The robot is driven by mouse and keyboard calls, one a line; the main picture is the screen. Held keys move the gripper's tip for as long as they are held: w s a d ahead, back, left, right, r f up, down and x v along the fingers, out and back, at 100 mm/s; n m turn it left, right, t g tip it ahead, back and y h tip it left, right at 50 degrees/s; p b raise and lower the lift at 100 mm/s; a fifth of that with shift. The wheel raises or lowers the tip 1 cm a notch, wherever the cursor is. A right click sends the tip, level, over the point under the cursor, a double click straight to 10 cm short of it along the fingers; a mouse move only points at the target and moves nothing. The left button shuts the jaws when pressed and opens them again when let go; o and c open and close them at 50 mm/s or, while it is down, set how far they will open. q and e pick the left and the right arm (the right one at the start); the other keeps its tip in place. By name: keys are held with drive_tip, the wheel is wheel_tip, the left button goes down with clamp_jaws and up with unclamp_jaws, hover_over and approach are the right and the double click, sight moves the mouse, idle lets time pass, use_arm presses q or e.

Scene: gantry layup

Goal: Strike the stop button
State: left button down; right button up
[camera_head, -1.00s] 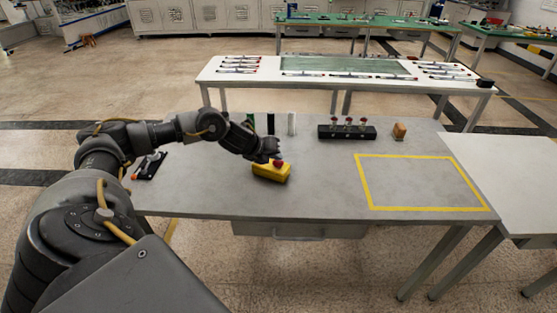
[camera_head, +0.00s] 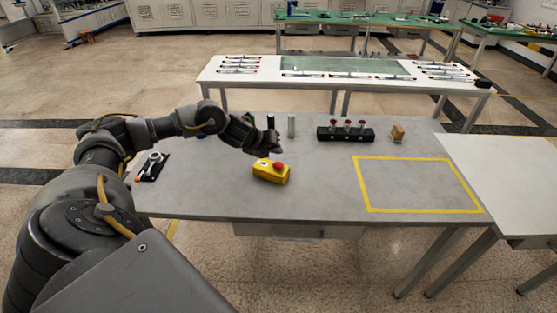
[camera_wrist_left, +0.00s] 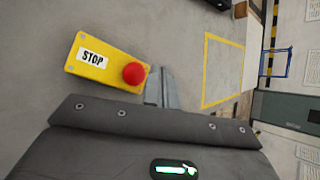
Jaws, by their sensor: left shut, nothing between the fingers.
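The stop button is a yellow box (camera_head: 270,172) with a red mushroom cap (camera_head: 279,166). It sits on the grey table left of the yellow outline. The left wrist view shows the box (camera_wrist_left: 100,58) with its white STOP label and the red cap (camera_wrist_left: 134,74). My left gripper (camera_head: 277,149) is shut and empty, above and just behind the cap in the head view. In the left wrist view its fingers (camera_wrist_left: 162,88) show beside the cap, apart from it. My right gripper is not in view.
A black block with several red-topped pieces (camera_head: 346,134) and a wooden block (camera_head: 397,134) stand at the back. A black holder with a tool (camera_head: 152,167) lies at left. The yellow-outlined area (camera_head: 415,185) is empty.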

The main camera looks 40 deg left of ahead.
use_arm(q)
wheel_tip(320, 180, up, 3)
drive_tip(key=shift+f+p, duration=0.1)
drive_tip(key=shift+p, duration=0.75)
